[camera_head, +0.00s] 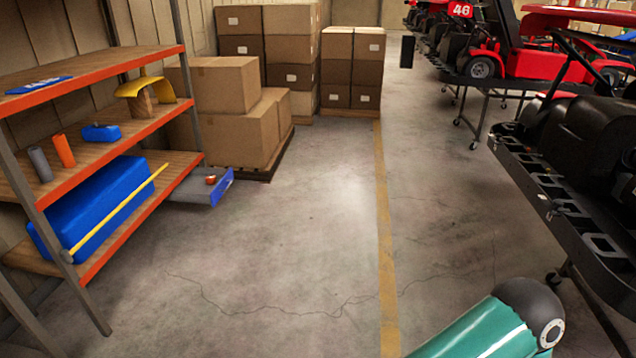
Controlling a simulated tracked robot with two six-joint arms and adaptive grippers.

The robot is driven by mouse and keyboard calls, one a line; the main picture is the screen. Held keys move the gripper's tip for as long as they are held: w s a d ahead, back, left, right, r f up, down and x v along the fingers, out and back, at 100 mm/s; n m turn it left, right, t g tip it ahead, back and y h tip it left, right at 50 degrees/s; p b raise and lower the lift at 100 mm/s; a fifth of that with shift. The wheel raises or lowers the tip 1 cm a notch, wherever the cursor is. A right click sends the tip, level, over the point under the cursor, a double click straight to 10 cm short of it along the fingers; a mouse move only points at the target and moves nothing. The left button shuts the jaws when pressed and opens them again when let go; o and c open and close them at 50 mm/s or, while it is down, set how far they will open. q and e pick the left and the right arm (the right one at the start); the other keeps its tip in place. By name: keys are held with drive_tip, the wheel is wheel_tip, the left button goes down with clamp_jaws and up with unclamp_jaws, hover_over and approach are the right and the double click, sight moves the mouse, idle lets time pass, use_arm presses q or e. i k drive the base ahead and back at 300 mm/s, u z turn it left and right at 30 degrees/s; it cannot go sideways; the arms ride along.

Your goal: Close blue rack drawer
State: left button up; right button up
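A small drawer (218,193) with a blue front and grey sides sticks out at the right end of the rack's lower shelf, so it stands open. A small orange-brown item (211,180) shows at its top. The rack (100,75) has orange beams, wooden shelves and grey posts, at the left of the head view. A large blue box (95,205) sits on its lower shelf, behind a long yellow bar (120,208). Neither gripper shows. Only a teal arm link of mine with a dark joint enters at the bottom right.
Stacked cardboard boxes (235,125) stand on pallets behind the rack. Karts on black stands (560,190) line the right side, the nearest close to my arm link. The concrete floor between is clear, with a yellow line (386,230) along it.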

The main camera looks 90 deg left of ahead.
sight(193, 188)
drive_tip(key=z, duration=0.55)
drive_tip(key=i, duration=0.15)
drive_tip(key=u, duration=2.25)
drive_tip(key=i, duration=0.35)
drive_tip(key=u, duration=1.65)
drive_tip(key=k, duration=0.95)
drive_tip(key=u, duration=0.2)
drive_tip(key=i, duration=0.95)
drive_tip(key=z, duration=0.25)
drive_tip(key=k, duration=0.4)
drive_tip(key=u, duration=0.1)
